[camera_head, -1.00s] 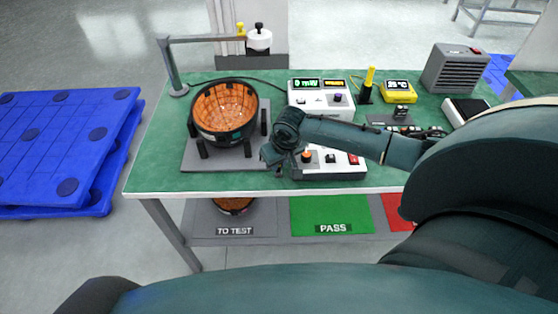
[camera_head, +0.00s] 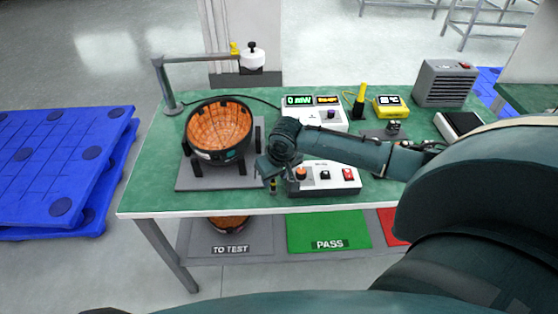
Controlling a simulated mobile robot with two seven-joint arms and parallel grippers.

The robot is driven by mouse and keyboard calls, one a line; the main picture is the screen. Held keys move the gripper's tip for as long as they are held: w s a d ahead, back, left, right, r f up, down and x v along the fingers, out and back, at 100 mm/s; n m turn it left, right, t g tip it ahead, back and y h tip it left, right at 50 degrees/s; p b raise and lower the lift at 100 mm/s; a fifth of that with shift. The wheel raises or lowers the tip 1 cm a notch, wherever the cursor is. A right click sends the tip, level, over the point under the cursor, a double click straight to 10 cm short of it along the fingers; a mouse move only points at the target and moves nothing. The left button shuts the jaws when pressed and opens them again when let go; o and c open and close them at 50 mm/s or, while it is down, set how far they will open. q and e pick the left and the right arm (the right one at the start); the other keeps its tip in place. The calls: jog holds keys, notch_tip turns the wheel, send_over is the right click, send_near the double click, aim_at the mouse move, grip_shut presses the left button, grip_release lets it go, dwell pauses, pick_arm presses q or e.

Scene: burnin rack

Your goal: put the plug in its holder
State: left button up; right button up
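My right gripper (camera_head: 266,174) points down at the front of the green bench, just right of the grey plate under the copper-lined bowl (camera_head: 221,128). A small dark piece with a yellowish part (camera_head: 273,186) shows just below its fingers. I cannot tell whether this is the plug, or whether the fingers hold it. A yellow upright piece (camera_head: 360,98) stands in a black base at the back of the bench; it may be a plug or probe in a holder. My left gripper is not in view.
A white control box (camera_head: 322,180) with knobs and a red switch lies right of the gripper. A meter (camera_head: 314,112), yellow instrument (camera_head: 390,106) and grey heater-like box (camera_head: 445,82) stand behind. An overhead arm (camera_head: 200,62) rises at back left. The front-left bench corner is clear.

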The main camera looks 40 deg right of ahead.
jog(key=v, duration=1)
jog(key=s+a+f+n+t+y, duration=0.1)
jog(key=s+a+f+t+y, duration=0.15)
jog(key=a+f, duration=0.4)
jog(key=s+a+f+n+t+y, duration=0.1)
jog(key=s+a+f+n+y, duration=0.15)
jog(key=a+f, duration=0.4)
jog(key=s+a+f+t+h, duration=0.1)
jog(key=s+f+t+h, duration=0.1)
jog(key=s, duration=0.9)
jog(key=shift+a+f+t, duration=0.25)
jog(key=shift+f+t, duration=0.35)
jog(key=shift+t, duration=0.05)
